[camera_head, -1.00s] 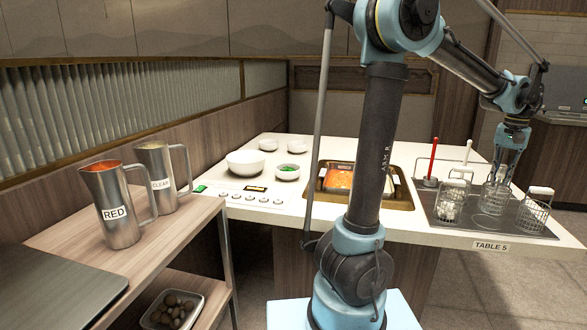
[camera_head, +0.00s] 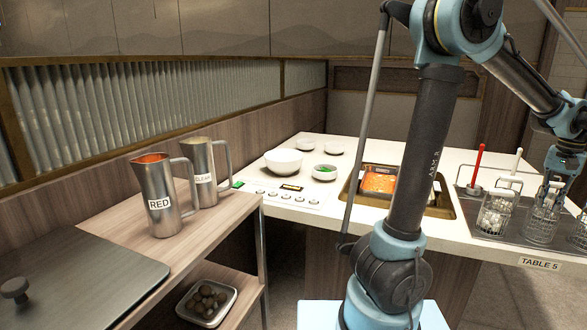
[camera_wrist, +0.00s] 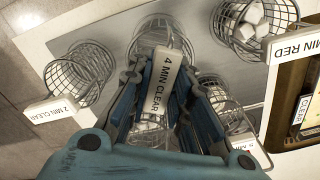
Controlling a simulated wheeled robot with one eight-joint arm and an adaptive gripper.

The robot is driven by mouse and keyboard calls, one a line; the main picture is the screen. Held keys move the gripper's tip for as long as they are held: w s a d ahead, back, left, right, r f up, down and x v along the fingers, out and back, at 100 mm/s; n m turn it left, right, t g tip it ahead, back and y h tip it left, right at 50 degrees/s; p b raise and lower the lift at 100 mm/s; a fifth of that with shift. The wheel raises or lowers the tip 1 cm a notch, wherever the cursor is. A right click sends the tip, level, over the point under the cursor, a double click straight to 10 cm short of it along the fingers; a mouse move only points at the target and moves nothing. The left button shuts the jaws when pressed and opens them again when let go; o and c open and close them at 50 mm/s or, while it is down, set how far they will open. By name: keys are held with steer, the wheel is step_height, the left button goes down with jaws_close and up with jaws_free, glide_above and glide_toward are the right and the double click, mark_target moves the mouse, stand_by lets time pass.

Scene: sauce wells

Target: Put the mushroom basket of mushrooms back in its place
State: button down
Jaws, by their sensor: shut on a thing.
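My gripper (camera_wrist: 162,84) is shut on the white handle, marked 4 MIN CLEAR, of a wire mesh basket (camera_wrist: 150,122). In the head view my gripper (camera_head: 560,178) is at the right, above this basket (camera_head: 541,226). Pale pieces show low in it, but I cannot tell whether they are mushrooms. It stands upright at the dark panel; whether it touches the panel is unclear. My fingers and the handle hide much of it in the wrist view.
A basket with white chunks (camera_head: 497,214) stands left of the held one. A basket marked 2 MIN CLEAR (camera_wrist: 88,68) looks empty. A red broth pan (camera_head: 379,183) is set into the counter. Two metal pitchers (camera_head: 160,205) and a tray of brown round items (camera_head: 207,302) are at left.

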steer(key=shift+f, duration=0.35)
stand_by(0.4)
steer(key=c, duration=1.4)
jaws_free()
steer(key=shift+o, duration=0.4)
steer(key=o, duration=0.7)
steer(key=shift+o, duration=0.2)
steer(key=shift+r, duration=0.1)
steer(key=shift+r, duration=5.45)
